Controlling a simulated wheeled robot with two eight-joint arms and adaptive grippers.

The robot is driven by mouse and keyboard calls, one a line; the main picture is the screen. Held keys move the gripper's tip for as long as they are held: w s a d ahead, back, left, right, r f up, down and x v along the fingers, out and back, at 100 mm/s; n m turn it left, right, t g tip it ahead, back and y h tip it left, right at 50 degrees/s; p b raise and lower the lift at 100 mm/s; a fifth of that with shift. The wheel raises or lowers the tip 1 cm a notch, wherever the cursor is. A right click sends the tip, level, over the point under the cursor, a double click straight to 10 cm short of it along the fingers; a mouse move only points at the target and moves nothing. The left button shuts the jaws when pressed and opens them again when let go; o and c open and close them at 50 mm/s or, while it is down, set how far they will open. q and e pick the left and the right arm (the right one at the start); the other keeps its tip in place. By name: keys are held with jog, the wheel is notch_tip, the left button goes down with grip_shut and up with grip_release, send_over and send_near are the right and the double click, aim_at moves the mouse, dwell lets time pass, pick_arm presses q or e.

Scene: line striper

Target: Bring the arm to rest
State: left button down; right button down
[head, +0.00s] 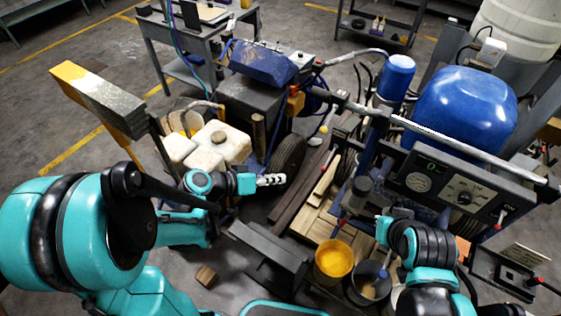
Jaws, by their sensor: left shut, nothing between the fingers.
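My left arm (60,235), teal and black, comes in from the left. Its gripper (272,180) has pale grey fingers that are closed together and hold nothing. It hangs in front of the line striper, just right of the off-white tank (218,143) and near a black wheel (287,160). My right arm (415,245) shows at the lower right, in front of the control panel. Its gripper does not show. The striper has a blue engine cover (263,62) and a large blue tank (466,108).
A yellow paint bucket (334,258) and a dark bucket (368,283) stand between my arms. Wooden planks (315,213) lie behind them. A control panel (463,190) and a long metal bar (440,138) are at the right. A grey table (190,40) stands behind. Open floor lies at the upper left.

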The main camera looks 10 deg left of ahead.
pick_arm(q)
jog(key=s+a+r+n+y+b, duration=0.1)
jog(key=s+a+r+n+y, duration=0.1)
jog(key=s+a+y, duration=0.5)
jog(key=shift+s+a+r+g+y+b, duration=0.35)
jog(key=shift+s+r+y, duration=0.55)
jog(key=shift+s, duration=1.2)
jog(key=shift+f, duration=0.15)
